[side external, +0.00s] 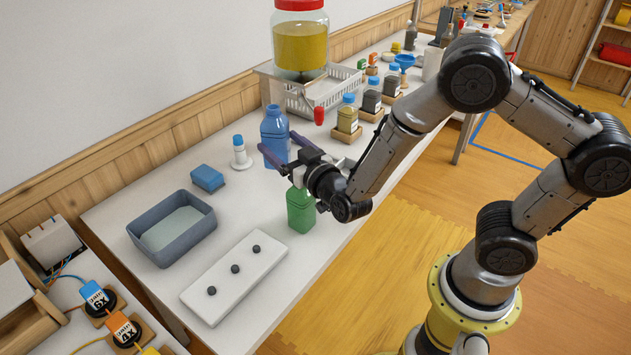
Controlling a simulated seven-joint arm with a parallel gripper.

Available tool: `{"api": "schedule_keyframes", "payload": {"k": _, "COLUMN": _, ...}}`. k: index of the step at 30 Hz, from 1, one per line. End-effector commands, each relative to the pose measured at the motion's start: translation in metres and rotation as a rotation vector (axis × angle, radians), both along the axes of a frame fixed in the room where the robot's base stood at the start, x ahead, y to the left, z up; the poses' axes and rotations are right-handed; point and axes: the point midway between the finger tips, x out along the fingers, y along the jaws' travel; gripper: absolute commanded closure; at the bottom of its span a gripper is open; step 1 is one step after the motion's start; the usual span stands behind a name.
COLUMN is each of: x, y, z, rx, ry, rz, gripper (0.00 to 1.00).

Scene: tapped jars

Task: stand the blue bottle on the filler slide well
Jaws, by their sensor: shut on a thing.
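The blue bottle (274,128) stands upright near the middle of the white table. My gripper (279,149) is shut on it, with one finger on each side of its body. The bottle's lower part is partly hidden by a finger, and I cannot tell whether its base touches the table. A large jar of yellow liquid with a red lid (300,42) stands behind it, by a white slatted basket (322,95). I cannot make out the filler slide well for certain; the area under the jar is partly hidden.
A green bottle (300,212) stands close below my gripper. Several small jars, including a yellow one (347,118), stand right of the blue bottle.

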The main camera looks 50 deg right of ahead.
Motion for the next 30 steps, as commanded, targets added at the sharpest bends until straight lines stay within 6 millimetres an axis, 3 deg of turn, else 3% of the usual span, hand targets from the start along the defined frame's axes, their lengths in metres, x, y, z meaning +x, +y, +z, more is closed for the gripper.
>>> {"api": "schedule_keyframes", "payload": {"k": 9, "x": 0.0, "y": 0.0, "z": 0.102, "rx": 0.005, "ry": -0.012, "rz": 0.0, "gripper": 0.78}}
{"api": "schedule_keyframes", "payload": {"k": 18, "x": 0.0, "y": 0.0, "z": 0.176, "rx": 0.003, "ry": -0.008, "rz": 0.0, "gripper": 0.78}}
{"api": "schedule_keyframes", "payload": {"k": 26, "x": -0.012, "y": -0.054, "z": 0.182, "rx": -0.001, "ry": -0.002, "rz": -0.073, "gripper": 0.78}}
{"api": "schedule_keyframes", "payload": {"k": 30, "x": -0.026, "y": -0.093, "z": 0.186, "rx": -0.001, "ry": -0.004, "rz": -0.127, "gripper": 0.78}}
